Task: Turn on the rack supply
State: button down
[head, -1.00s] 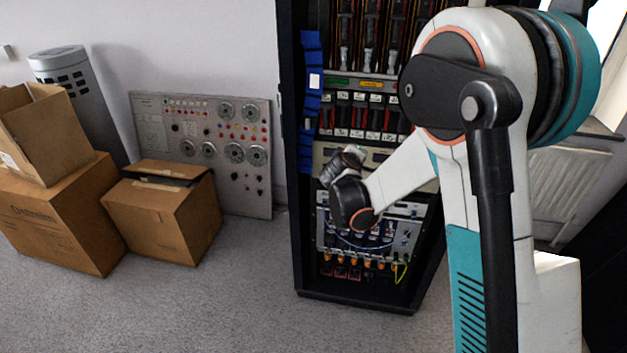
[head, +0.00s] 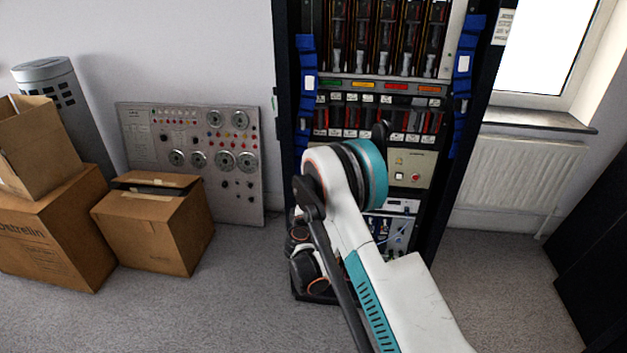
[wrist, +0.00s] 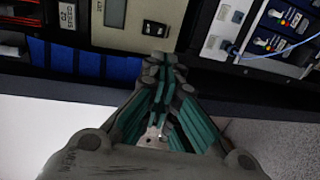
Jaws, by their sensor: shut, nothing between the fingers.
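The equipment rack (head: 440,205) stands against the wall in the head view. A beige panel (head: 425,160) in its middle carries a small light switch and a red round button (head: 415,177); my arm covers the panel's left part. In the head view my arm hides the gripper.
Blue straps (wrist: 90,65) run along the rack's side. A module with cables (wrist: 280,25) lies right of the panel in the wrist view. Cardboard boxes (head: 150,230) and a knobbed control board (head: 240,190) stand left. Open carpet lies in front.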

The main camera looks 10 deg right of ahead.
dwell(0.3)
jog(key=b+x, duration=0.4)
jog(key=x, duration=1)
jog(key=shift+b, duration=0.4)
jog(key=shift+w, duration=0.15)
